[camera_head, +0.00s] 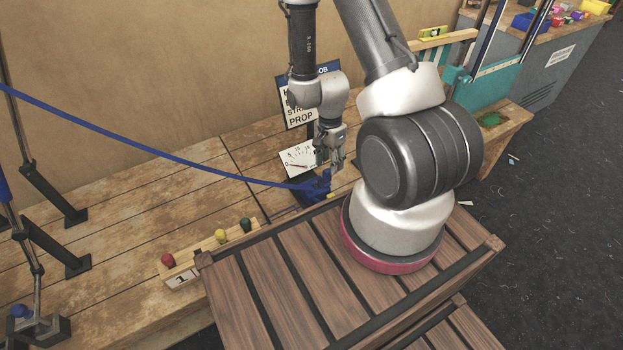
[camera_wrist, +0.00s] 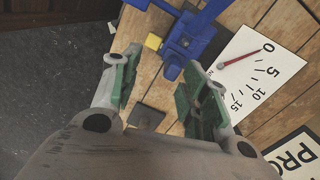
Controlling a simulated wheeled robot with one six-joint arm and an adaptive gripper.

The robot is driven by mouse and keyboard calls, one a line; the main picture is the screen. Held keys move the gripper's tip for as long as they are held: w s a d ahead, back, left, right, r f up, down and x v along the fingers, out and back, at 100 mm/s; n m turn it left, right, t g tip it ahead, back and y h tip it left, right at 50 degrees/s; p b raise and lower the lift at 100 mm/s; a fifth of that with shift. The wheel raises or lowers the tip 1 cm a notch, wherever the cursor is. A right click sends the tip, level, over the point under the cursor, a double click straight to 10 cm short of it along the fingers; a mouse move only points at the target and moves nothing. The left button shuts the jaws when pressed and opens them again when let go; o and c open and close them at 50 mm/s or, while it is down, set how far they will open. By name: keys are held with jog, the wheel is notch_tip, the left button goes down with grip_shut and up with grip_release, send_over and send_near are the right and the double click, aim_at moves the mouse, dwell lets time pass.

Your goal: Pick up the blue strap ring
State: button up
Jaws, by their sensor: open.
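The blue strap (camera_head: 150,150) runs from the left edge to a blue fitting (camera_head: 317,188) on the wooden table. The fitting also shows at the top of the wrist view (camera_wrist: 192,38), with a dark centre and a yellow block (camera_wrist: 153,41) beside it. I cannot tell which part of it is the ring. My gripper (camera_head: 329,165) points down just above the fitting. In the wrist view my gripper (camera_wrist: 160,65) is open, with green pads on both fingers. No object is held between them. The fitting lies beyond the fingertips; contact cannot be told.
A white dial card (camera_wrist: 255,72) with a red needle stands close to the fitting. A sign (camera_head: 300,105) is behind it. A rack (camera_head: 205,248) with red, yellow and green knobs sits front left. Dark metal posts (camera_head: 50,192) stand at the left.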

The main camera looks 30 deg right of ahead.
aim_at(325, 172)
jog(key=shift+w+f+m+t, duration=0.1)
jog(key=shift+w+m+t, duration=0.3)
jog(key=shift+w+m, duration=0.55)
jog(key=shift+f+m, duration=0.25)
jog(key=shift+f, duration=0.05)
jog(key=f, duration=0.7)
jog(key=shift+w, duration=0.2)
grip_shut()
